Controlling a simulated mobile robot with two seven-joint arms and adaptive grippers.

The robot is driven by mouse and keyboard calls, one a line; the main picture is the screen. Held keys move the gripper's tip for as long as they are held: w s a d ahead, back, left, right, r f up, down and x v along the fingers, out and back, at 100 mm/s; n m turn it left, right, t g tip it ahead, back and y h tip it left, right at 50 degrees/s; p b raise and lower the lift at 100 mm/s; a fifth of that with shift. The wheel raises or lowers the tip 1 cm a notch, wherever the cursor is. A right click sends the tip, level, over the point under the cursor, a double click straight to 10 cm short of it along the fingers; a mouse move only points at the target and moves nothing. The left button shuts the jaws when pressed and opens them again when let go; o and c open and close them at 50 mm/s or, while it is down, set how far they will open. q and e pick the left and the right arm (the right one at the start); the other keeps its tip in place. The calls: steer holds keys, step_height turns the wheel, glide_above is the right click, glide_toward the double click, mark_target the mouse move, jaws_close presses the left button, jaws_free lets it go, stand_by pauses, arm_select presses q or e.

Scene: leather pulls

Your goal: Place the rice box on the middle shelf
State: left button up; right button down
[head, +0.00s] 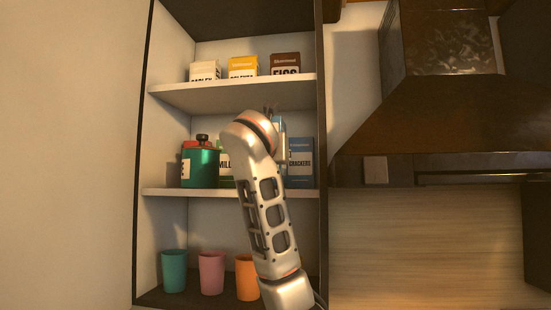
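One arm, which I take to be my right, rises from the bottom and reaches into the cupboard at the middle shelf (210,192). Its wrist hides most of my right gripper (271,109); only small dark parts show above the wrist, so I cannot tell if it is open or shut. A light blue item (279,124) shows in part just behind the wrist. I cannot tell whether it is held or standing, or whether it is the rice box. No label reading rice is visible. My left gripper is out of view.
The middle shelf holds a teal canister (201,167), a green millet box (225,160) and a blue crackers box (301,163). Several boxes, including a figs box (285,65), stand above. Teal, pink (212,272) and orange cups stand below. A range hood (440,125) is right.

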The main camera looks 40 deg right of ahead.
steer(key=shift+w+d+f, duration=0.15)
steer(key=shift+f, duration=0.05)
steer(key=shift+f, duration=0.1)
steer(key=shift+f, duration=0.15)
steer(key=c, duration=1.6)
jaws_free()
steer(key=shift+c, duration=0.2)
steer(key=shift+o, duration=0.6)
